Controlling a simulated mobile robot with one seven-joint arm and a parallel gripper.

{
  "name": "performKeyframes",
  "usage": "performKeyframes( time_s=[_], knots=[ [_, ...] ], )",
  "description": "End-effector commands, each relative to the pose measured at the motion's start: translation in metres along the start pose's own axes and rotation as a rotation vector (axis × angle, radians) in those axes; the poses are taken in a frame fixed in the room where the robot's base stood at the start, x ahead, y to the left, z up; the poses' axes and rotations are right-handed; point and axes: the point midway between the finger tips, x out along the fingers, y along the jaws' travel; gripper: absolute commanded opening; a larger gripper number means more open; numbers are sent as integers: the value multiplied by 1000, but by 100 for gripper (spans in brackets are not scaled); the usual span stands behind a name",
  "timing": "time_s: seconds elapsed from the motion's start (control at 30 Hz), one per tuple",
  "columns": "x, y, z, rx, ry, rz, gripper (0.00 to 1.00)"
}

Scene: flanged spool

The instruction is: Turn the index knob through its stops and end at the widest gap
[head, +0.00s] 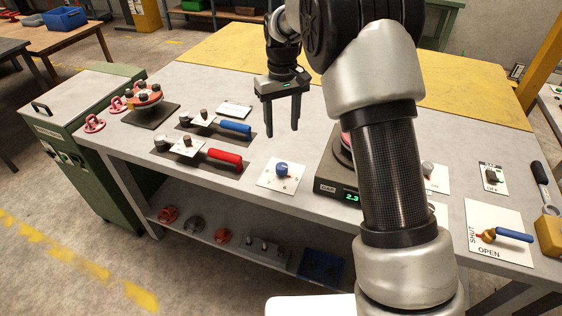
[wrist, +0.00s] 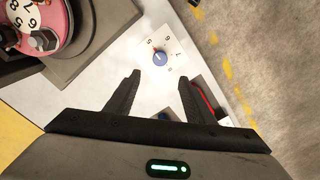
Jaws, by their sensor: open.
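The index knob (head: 282,169) is a small blue knob on a white marked plate (head: 267,182) on the grey bench. In the wrist view the knob (wrist: 160,58) lies just beyond my fingertips, with a reddish mark on its upper-left side; the plate's markings are small. My gripper (head: 282,132) points down, open and empty, above the bench and behind the knob in the head view. Its two fingers (wrist: 159,78) stand apart, not touching the knob. A dark box with a GAP display (head: 350,197) reads about 2.3. The spool above it is largely hidden by my arm.
Red (head: 224,157) and blue (head: 235,129) handled tools lie left of the knob. A red clamp-like device (head: 144,94) stands farther left. A blue-handled valve (head: 513,235) on an OPEN/SHUT plate is at right. Bare bench surrounds the knob plate.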

Motion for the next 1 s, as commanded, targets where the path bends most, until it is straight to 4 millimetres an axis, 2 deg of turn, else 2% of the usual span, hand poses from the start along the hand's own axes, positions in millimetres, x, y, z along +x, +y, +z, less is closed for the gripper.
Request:
performKeyframes(
  time_s=[0.1,0.4,0.6,0.8,1.0],
  knots=[
    [28,-1,1,-1,-6,-1,49],
    [93,0,2,-1,-5,0,49],
    [128,0,1,0,-3,0,49],
    [146,0,1,0,-1,1,49],
    [149,0,1,0,-1,0,49]
  ],
)
